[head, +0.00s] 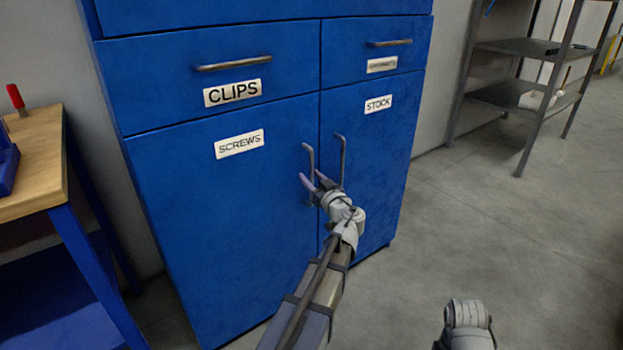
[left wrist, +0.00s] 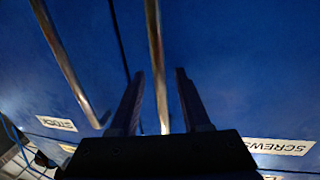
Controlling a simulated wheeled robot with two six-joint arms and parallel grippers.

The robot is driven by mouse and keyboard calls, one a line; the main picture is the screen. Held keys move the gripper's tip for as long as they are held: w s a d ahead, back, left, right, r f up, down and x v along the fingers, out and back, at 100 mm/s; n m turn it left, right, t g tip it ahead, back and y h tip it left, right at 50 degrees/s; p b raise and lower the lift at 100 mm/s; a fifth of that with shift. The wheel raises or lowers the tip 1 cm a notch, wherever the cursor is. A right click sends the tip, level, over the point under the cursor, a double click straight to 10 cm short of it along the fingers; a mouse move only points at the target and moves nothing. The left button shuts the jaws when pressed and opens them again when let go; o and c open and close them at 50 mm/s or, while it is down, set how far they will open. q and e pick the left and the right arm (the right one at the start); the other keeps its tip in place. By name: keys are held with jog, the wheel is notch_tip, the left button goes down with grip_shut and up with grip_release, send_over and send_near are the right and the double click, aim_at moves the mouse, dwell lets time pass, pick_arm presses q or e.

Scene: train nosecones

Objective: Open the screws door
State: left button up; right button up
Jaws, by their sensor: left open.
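The screws door (head: 225,210) is the blue lower left door of the cabinet, with a SCREWS label (head: 239,144). It is closed, flush with the door beside it. Its upright metal handle (head: 309,158) is at its right edge. My left gripper (head: 311,178) is open at this handle. In the left wrist view, the handle (left wrist: 155,60) runs between the two open fingers (left wrist: 160,98), with a gap on each side; whether either finger touches it is unclear. The SCREWS label also shows in the left wrist view (left wrist: 280,147). The handle's lower part is partly hidden by my gripper in the head view.
The stock door (head: 375,190) is closed on the right, its handle (head: 341,160) close beside my left gripper. Closed drawers (head: 165,80) are above. A wooden-topped workbench (head: 35,160) stands left, a metal shelf (head: 520,47) at back right.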

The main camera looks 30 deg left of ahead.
pick_arm(q)
grip_shut()
dwell(0.4)
dwell(1.1)
